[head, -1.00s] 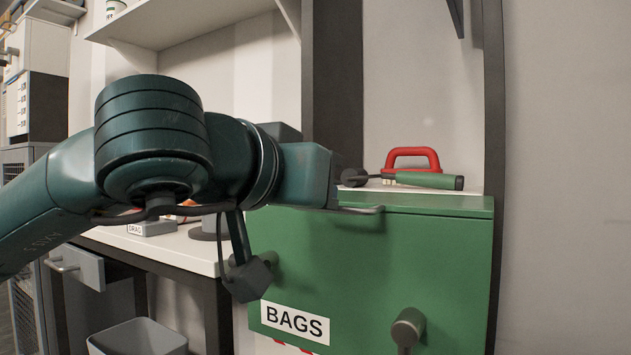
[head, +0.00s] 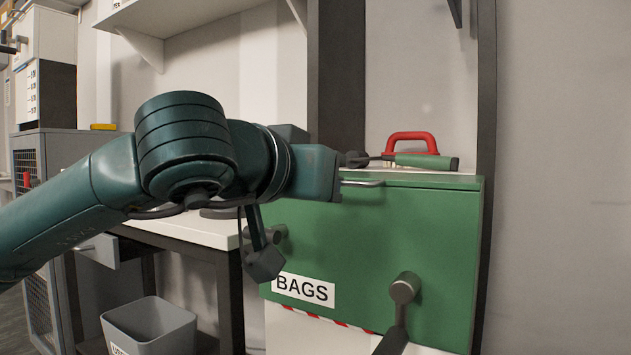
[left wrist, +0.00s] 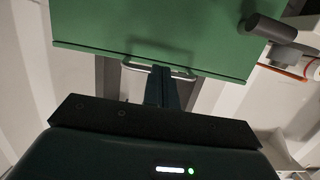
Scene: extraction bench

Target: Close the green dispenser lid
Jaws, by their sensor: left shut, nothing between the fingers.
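The green dispenser (head: 430,240) stands right of centre in the head view, with a white BAGS label (head: 304,289) on its front. Its lid has a metal bar handle (head: 362,183) along the top edge. The lid also fills the top of the left wrist view (left wrist: 150,25), with the handle (left wrist: 185,75) at its edge. My left gripper (left wrist: 162,75) is shut, its fingertips at the handle's middle with nothing between them. Whether they touch it I cannot tell. In the head view my left wrist hides the lid's upper left corner. My right gripper is out of sight.
A red-handled tool (head: 412,140) and a green-handled tool (head: 425,161) lie on top of the dispenser. A grey knob (head: 405,289) stands out at its lower front. A grey bin (head: 150,325) sits under the white bench at left. A dark post rises behind.

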